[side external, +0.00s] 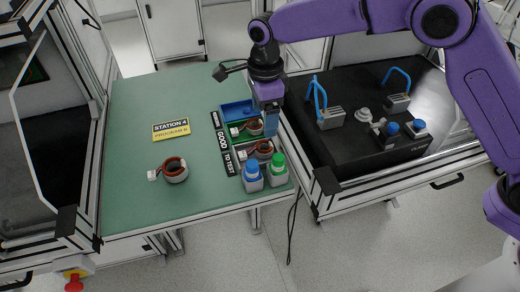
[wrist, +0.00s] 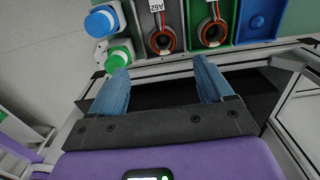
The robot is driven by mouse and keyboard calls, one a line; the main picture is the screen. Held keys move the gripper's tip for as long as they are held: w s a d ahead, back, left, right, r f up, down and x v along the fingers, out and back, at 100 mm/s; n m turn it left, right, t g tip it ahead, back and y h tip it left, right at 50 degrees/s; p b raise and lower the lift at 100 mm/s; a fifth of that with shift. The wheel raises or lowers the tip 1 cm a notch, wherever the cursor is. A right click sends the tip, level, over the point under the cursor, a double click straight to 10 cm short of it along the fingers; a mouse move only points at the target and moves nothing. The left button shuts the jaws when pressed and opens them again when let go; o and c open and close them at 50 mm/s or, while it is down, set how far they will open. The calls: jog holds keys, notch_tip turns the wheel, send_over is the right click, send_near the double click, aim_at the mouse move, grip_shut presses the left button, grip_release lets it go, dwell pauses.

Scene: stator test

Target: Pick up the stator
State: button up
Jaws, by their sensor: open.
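One stator (side external: 174,172), a ring with reddish-brown windings and a white connector, lies alone on the green table top. A second stator (side external: 255,127) sits in the green bin and also shows in the wrist view (wrist: 212,33). A third stator (side external: 263,150) sits in the grey bin and also shows in the wrist view (wrist: 162,40). My gripper (side external: 270,131) points down beside the bins at the table's right edge. In the wrist view its two blue fingers (wrist: 160,72) are wide apart with nothing between them.
A blue bin (side external: 236,109) stands behind the green one. A "Station 4" sign (side external: 171,129) lies on the table. A black bench (side external: 360,150) with fixtures is to the right. The table's left side is clear.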

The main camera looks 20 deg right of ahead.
aim_at(263, 143)
jog(key=f, duration=1)
jog(key=shift+w+f, duration=0.15)
jog(key=shift+w, duration=0.1)
jog(key=c, duration=1.2)
